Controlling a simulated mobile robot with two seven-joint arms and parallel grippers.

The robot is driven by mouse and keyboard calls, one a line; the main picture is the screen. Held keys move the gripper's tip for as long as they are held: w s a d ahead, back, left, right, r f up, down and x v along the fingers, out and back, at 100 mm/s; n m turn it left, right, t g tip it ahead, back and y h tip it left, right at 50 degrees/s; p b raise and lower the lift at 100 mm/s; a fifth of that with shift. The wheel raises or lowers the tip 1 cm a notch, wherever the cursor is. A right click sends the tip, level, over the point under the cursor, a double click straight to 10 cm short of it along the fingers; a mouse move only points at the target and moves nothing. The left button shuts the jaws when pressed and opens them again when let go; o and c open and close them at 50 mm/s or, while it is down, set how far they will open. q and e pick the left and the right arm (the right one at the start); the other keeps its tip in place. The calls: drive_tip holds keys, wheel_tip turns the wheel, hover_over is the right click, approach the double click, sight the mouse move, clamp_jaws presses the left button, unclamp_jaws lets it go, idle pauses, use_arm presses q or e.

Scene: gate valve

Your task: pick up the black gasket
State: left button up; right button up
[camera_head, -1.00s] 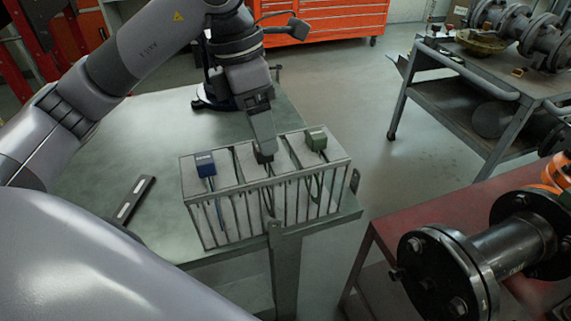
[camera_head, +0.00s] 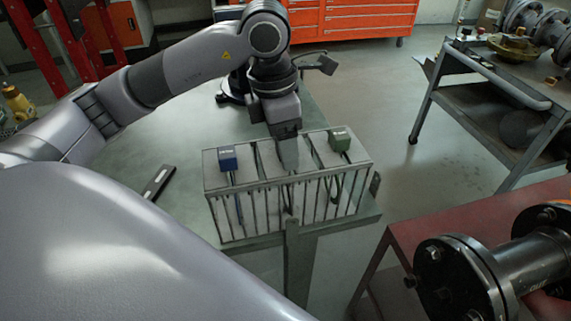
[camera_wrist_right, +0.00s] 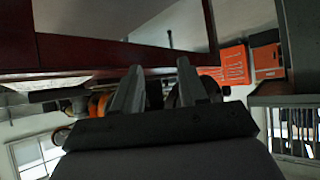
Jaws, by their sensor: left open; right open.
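A grey slatted rack (camera_head: 335,210) stands at the front edge of the green table. A blue block (camera_head: 228,158) sits on its left part and a green block (camera_head: 340,139) on its right part, each with a dark strand hanging down. My left gripper (camera_head: 289,166) points down into the middle of the rack. Its jaws cover the black block's place, so the black gasket's top is hidden; only a dark strand (camera_head: 288,198) shows below through the slats. I cannot tell whether the jaws touch it. My right gripper (camera_wrist_right: 160,75) is open and empty in the right wrist view.
A dark flat bar (camera_head: 158,183) lies on the table (camera_head: 180,145) left of the rack. A black flanged pipe (camera_head: 480,270) lies on the red bench at the lower right. A grey cart (camera_head: 500,85) stands at the upper right.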

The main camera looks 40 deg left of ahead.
use_arm(q)
clamp_jaws()
drive_tip(key=shift+r, duration=0.15)
wheel_tip(320, 180, up, 20)
drive_tip(key=p, duration=0.3)
drive_tip(key=shift+p, duration=0.4)
idle(0.3)
